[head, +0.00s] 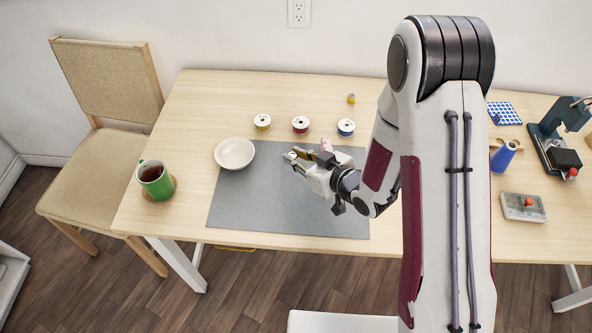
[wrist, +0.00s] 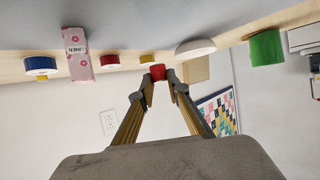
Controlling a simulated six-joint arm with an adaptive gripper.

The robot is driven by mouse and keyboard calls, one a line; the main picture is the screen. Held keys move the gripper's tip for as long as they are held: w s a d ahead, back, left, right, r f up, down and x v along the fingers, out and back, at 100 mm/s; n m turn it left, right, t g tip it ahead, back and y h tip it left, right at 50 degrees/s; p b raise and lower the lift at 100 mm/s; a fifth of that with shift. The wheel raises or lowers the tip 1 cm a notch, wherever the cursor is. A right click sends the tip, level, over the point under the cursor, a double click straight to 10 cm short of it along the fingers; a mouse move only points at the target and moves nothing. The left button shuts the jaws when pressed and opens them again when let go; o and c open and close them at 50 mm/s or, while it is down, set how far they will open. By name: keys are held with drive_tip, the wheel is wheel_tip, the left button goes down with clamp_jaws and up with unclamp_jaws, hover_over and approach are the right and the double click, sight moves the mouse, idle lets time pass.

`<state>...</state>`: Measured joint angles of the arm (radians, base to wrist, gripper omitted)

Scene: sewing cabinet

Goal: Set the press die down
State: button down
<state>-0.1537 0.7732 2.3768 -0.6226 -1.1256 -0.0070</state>
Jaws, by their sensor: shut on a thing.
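My gripper (head: 293,157) is over the grey mat (head: 240,205), near its back edge and right of the white bowl (head: 235,153). In the wrist view my gripper (wrist: 158,76) is shut on a small red cylinder, which I take to be the press die (wrist: 158,71). It sits between the two fingertips. In the head view the die is too small or hidden to make out. I cannot tell how high it is above the mat.
Yellow, red and blue thread spools (head: 300,124) stand behind the mat. A pink packet (wrist: 76,54) stands near my gripper. A green mug (head: 155,178) is at left. The mat's front is clear.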

sight(297, 179)
drive_tip(key=shift+f, duration=0.95)
drive_tip(key=shift+f, duration=0.15)
drive_tip(key=shift+f, duration=1.95)
drive_tip(key=shift+f, duration=0.15)
drive_tip(key=c, duration=1.9)
unclamp_jaws()
drive_tip(key=shift+d+r, duration=0.1)
drive_tip(key=shift+r, duration=0.1)
drive_tip(key=shift+v, duration=3.7)
